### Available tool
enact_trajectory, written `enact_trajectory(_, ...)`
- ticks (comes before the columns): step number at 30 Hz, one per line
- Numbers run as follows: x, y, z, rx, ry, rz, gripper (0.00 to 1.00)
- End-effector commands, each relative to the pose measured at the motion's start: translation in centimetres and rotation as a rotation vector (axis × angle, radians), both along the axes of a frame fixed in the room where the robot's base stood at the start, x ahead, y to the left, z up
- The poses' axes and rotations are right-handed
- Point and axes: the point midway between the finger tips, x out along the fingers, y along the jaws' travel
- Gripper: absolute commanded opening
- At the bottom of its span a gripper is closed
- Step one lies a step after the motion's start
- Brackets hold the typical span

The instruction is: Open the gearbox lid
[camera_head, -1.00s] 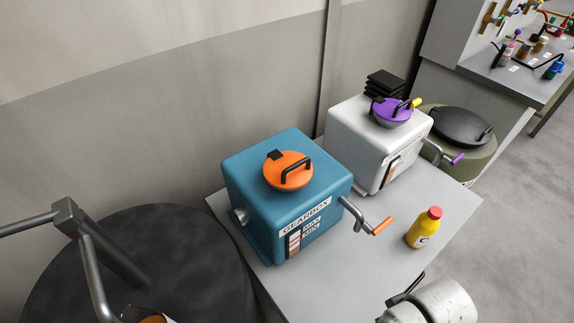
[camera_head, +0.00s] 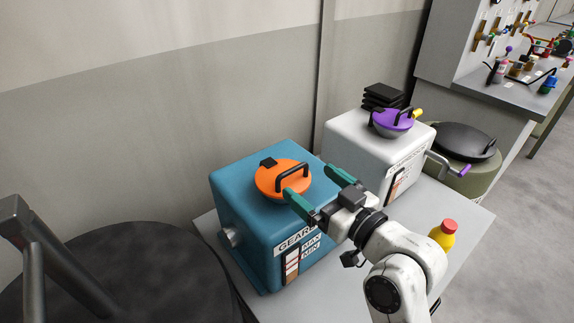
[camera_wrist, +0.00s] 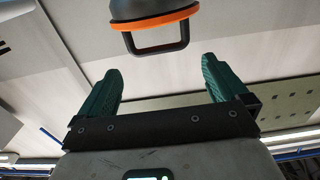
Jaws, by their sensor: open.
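The gearbox (camera_head: 240,221) is a blue box on the grey table, with "GEAR" lettering and a level gauge on its front. Its round orange lid (camera_head: 268,180) lies shut on top and carries a black handle (camera_head: 291,174). My gripper (camera_head: 311,181) is open and empty, with green fingers pointing left toward the lid. One finger appears by the lid's right edge and the other further back. In the wrist view the handle (camera_wrist: 159,50) hangs from the lid's orange rim (camera_wrist: 154,21), centred beyond the fingertips and apart from them. My arm hides part of the gearbox's right side and its crank.
A white compressor-like box (camera_head: 352,140) with a purple lid (camera_head: 392,121) stands behind right. A dark drum (camera_head: 130,260) is at left. The wall is behind.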

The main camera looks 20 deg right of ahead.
Motion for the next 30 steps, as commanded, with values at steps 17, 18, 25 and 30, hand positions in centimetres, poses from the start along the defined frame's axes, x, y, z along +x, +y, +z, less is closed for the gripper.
enact_trajectory(17, 8.2, 2.1, 0.0, -0.002, 0.003, 0.0, 1.0)
enact_trajectory(18, 8.3, 2.2, 0.0, -0.001, 0.003, -0.001, 1.0)
enact_trajectory(25, 8.5, 2.3, 0.0, -0.001, 0.003, -0.001, 1.0)
enact_trajectory(30, 8.5, 2.2, 0.0, -0.001, 0.003, -0.001, 0.91)
